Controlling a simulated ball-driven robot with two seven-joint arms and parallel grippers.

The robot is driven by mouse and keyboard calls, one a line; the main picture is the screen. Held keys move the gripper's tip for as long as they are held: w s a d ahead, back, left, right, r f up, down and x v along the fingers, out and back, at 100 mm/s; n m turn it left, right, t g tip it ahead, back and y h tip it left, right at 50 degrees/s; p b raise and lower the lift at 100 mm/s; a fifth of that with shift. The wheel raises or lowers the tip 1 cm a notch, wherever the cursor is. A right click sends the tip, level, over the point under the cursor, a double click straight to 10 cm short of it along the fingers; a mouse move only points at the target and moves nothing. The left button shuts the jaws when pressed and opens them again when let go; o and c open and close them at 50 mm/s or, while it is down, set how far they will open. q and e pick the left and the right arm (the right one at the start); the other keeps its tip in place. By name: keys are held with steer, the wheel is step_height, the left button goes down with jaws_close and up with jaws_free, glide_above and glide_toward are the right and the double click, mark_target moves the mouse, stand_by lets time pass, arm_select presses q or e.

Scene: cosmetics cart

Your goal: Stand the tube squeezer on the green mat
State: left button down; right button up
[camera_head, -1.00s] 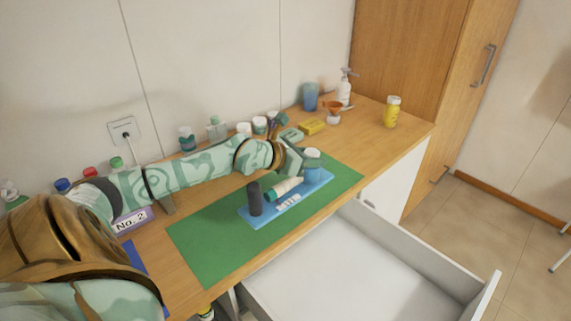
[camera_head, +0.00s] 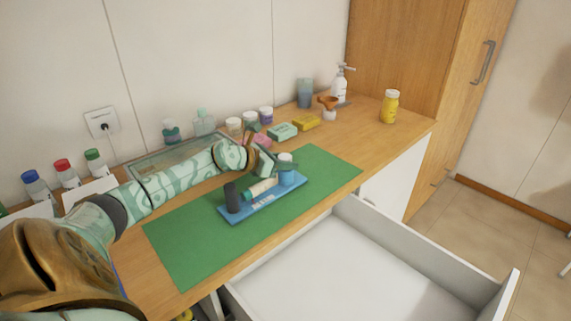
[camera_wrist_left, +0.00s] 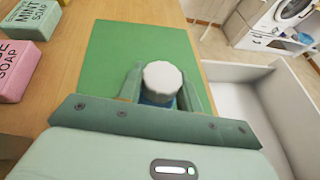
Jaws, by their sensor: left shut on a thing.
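The tube squeezer appears to be the long blue base (camera_head: 262,206), with a dark upright post at its left end and a blue, white-capped upright part at its right end. A pale tube with a green end lies along it. My left gripper (camera_head: 284,170) is shut on the white-capped part, which also shows between the fingers in the left wrist view (camera_wrist_left: 163,80). The squeezer is level and over the green mat (camera_head: 190,245); whether its underside touches the mat cannot be told. My right gripper is out of view.
An open white drawer (camera_head: 350,265) juts out below the counter front. Soap boxes (camera_head: 283,132), several jars and a spray bottle (camera_head: 340,85) line the back. A yellow bottle (camera_head: 390,107) stands at the far right. The mat's left part is bare.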

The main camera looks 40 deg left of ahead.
arm_select(q)
steer(key=c, duration=0.9)
jaws_free()
steer(key=shift+f, duration=0.1)
steer(key=shift+c, duration=0.2)
steer(key=shift+r, duration=0.25)
steer(key=p+v, duration=0.4)
steer(key=v, duration=0.8)
steer(key=shift+f, duration=0.2)
